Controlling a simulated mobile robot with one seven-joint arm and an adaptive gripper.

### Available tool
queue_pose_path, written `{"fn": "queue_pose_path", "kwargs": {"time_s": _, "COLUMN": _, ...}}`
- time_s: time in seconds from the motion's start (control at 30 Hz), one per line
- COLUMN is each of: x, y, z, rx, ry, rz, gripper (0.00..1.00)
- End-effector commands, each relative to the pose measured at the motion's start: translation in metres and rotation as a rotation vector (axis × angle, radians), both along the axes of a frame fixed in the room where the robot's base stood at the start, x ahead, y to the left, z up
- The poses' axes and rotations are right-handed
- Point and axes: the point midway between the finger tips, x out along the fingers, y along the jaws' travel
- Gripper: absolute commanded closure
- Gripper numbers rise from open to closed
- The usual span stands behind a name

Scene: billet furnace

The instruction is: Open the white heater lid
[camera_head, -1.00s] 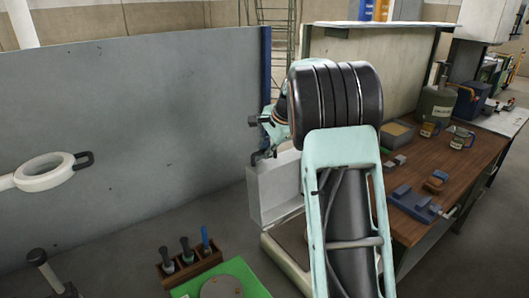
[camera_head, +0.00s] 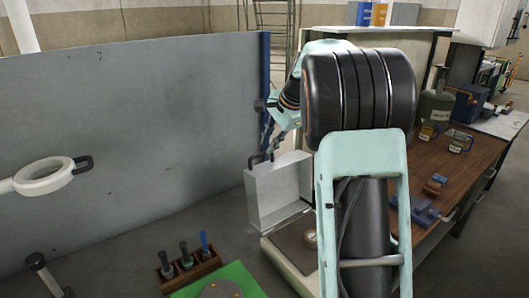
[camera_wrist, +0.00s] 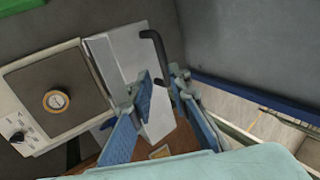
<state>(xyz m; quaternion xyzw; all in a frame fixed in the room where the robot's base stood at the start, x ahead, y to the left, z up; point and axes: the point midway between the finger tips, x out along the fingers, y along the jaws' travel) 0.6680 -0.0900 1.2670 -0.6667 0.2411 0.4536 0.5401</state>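The white heater lid (camera_head: 280,192) stands raised and roughly upright at the heater's back edge. It also shows in the wrist view (camera_wrist: 128,55), with its dark bar handle (camera_wrist: 155,52). The white heater base (camera_head: 283,262) lies open below it, and its dark plate (camera_wrist: 45,85) is exposed with a round gold-rimmed piece (camera_wrist: 56,100) on it. My gripper (camera_head: 273,142) is just above the handle in the head view. In the wrist view my gripper (camera_wrist: 162,76) has its blue fingers spread, with the handle's end seen between them. I cannot tell if they touch it.
A grey panel (camera_head: 130,140) stands at left and behind. A wooden bench (camera_head: 440,190) with blue fixtures is at right. A tool holder (camera_head: 188,268) and a green mat (camera_head: 240,275) are in front. A white ring (camera_head: 45,178) juts in from the left.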

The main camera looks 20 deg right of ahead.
Motion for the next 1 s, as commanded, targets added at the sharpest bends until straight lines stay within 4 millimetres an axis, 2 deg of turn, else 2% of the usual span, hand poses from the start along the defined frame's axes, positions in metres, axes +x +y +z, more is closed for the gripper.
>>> {"fn": "queue_pose_path", "kwargs": {"time_s": 0.1, "x": -0.011, "y": -0.004, "z": 0.022, "rx": 0.000, "ry": -0.004, "rz": -0.001, "gripper": 0.83}}
{"fn": "queue_pose_path", "kwargs": {"time_s": 0.3, "x": -0.021, "y": -0.008, "z": 0.042, "rx": -0.001, "ry": -0.005, "rz": 0.000, "gripper": 0.83}}
{"fn": "queue_pose_path", "kwargs": {"time_s": 0.87, "x": -0.024, "y": -0.008, "z": 0.044, "rx": -0.005, "ry": -0.004, "rz": 0.000, "gripper": 0.83}}
{"fn": "queue_pose_path", "kwargs": {"time_s": 1.0, "x": -0.024, "y": -0.010, "z": 0.041, "rx": -0.063, "ry": -0.027, "rz": 0.000, "gripper": 0.83}}
